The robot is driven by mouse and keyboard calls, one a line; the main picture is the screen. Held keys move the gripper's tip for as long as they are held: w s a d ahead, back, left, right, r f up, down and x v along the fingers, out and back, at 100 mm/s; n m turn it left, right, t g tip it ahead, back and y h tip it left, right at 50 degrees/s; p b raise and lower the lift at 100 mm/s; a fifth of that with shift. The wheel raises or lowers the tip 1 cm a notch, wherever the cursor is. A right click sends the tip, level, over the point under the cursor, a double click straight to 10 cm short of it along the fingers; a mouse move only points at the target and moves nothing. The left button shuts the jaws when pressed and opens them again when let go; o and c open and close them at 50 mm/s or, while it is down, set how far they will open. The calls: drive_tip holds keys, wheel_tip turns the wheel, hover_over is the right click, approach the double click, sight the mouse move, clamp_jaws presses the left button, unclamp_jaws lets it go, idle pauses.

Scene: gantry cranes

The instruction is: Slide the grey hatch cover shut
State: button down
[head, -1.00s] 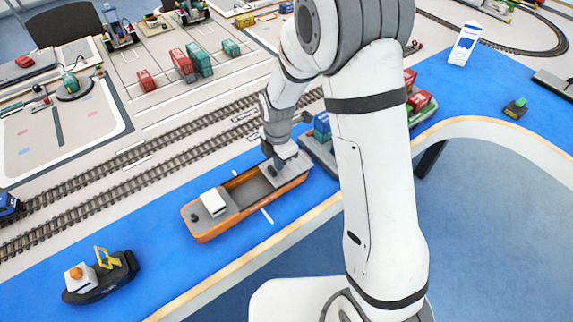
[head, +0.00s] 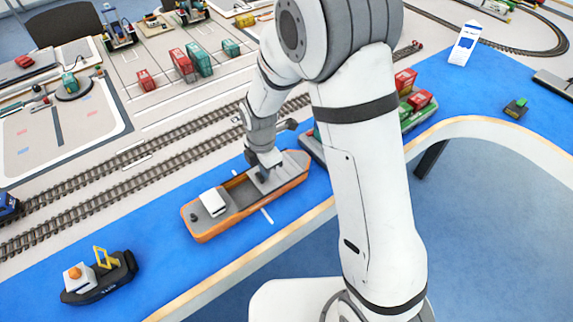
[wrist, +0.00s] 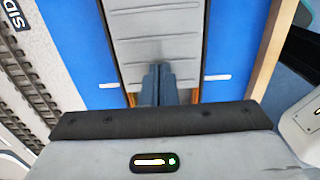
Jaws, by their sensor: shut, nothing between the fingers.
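The orange ship (head: 238,219) lies on the blue water strip. My gripper (head: 262,176) points down at the cover's left part, fingers shut and empty. In the wrist view the ribbed cover (wrist: 160,25) runs away from the closed fingertips (wrist: 159,70), which are at its near part. The fingers hide the exact contact and any handle.
A dark tugboat (head: 100,277) floats at the left. A second ship with red and green containers (head: 419,101) is behind my arm. Railway tracks (head: 110,199) run along behind the water, and the table edge is in front.

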drive_tip(key=shift+s+a, duration=0.7)
drive_tip(key=shift+a, duration=0.35)
drive_tip(key=shift+s+a, duration=0.75)
drive_tip(key=shift+a, duration=0.3)
drive_tip(key=shift+s+a, duration=0.7)
drive_tip(key=shift+a, duration=0.35)
drive_tip(key=shift+w+d, duration=0.1)
drive_tip(key=shift+w+d+r, duration=0.2)
drive_tip(key=shift+w+d, duration=0.05)
drive_tip(key=shift+d, duration=0.15)
wheel_tip(320, 180, up, 10)
drive_tip(key=p, duration=0.6)
